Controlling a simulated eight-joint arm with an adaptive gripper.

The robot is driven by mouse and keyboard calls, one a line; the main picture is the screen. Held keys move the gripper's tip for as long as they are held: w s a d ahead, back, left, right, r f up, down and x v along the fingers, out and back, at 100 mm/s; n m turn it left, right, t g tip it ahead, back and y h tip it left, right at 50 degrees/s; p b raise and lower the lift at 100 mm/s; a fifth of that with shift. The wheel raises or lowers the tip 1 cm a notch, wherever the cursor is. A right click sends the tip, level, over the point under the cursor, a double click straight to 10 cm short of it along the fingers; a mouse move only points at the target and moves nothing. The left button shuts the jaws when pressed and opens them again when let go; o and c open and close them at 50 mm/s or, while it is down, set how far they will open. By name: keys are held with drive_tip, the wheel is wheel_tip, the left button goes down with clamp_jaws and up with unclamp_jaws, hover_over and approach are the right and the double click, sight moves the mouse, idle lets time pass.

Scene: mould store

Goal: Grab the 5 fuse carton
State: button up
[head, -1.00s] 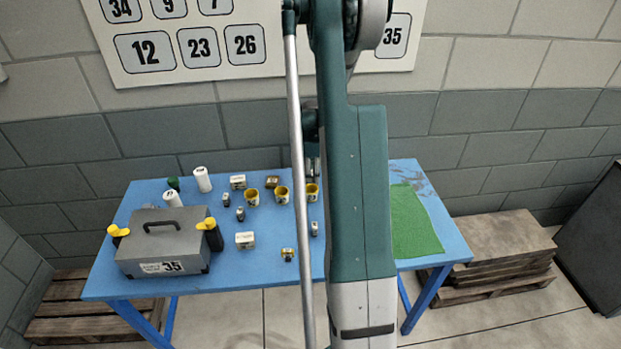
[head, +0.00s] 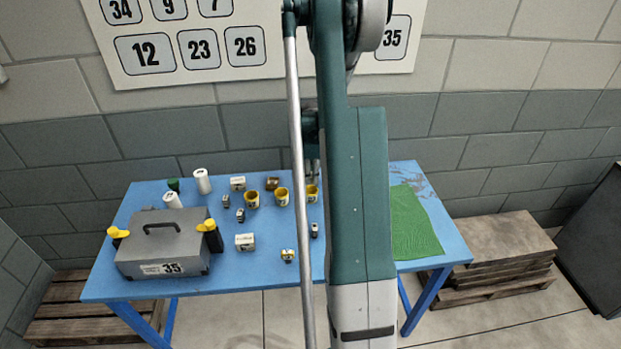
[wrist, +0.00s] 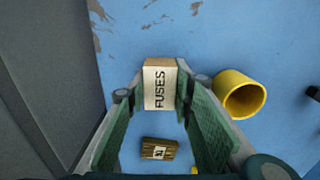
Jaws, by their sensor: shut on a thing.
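A cream carton (wrist: 160,86) with FUSES printed on its top face is between the two green-padded fingers of my gripper (wrist: 157,92) in the wrist view. The fingers are shut on its sides. No number is readable on it from here. In the head view my arm hides the carton and most of my gripper.
A yellow cup (wrist: 240,94) is close to the right finger, and a brown box (wrist: 159,150) lies between the fingers' lower parts. The blue table (head: 210,285) also carries a grey toolbox (head: 160,250), white cartons (head: 245,242) and a green mat (head: 412,225).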

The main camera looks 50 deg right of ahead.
drive_tip(key=shift+r+p, duration=0.65)
drive_tip(key=shift+r, duration=4.35)
